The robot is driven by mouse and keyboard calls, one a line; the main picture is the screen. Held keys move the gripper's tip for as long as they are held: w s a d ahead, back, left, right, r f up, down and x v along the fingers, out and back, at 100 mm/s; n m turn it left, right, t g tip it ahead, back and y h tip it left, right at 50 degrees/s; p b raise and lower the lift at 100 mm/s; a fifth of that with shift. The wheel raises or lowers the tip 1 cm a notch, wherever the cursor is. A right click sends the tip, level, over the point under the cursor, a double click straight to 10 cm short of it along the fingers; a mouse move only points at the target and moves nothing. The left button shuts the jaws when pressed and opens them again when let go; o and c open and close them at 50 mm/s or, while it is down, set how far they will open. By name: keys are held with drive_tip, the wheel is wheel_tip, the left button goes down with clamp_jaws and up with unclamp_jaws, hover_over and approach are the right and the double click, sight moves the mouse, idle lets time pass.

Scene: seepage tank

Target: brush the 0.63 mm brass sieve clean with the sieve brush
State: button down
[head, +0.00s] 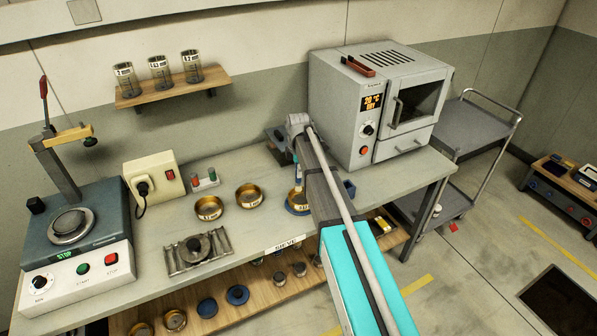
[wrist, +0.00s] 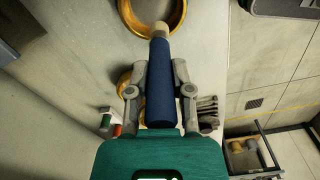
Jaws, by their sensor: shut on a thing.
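My gripper (wrist: 160,92) is shut on the blue handle of the sieve brush (wrist: 160,75). The brush's pale end reaches the near rim of a brass sieve (wrist: 125,14); I cannot tell whether they touch. In the head view, a brass sieve (head: 297,202) with blue at its base stands on the bench below my gripper, partly hidden by my arm. Two more brass sieves, one on the left (head: 209,208) and one on the right (head: 249,197), stand on the bench further left. Their labels are too small to tell which is 0.63 mm.
A grey oven (head: 372,98) stands at the bench's right end. A slotted metal rack (head: 199,252) lies at the front, and a machine with buttons (head: 75,265) is at the left. Bare bench (head: 165,222) lies between. Several pans and blue items sit on the wooden shelf (head: 262,295) below.

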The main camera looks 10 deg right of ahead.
wheel_tip(320, 180, up, 6)
drive_tip(key=p, duration=0.6)
idle(0.4)
idle(0.4)
wheel_tip(320, 180, down, 7)
drive_tip(key=b, duration=0.6)
drive_tip(key=shift+r+b, duration=0.1)
drive_tip(key=shift+b, duration=0.3)
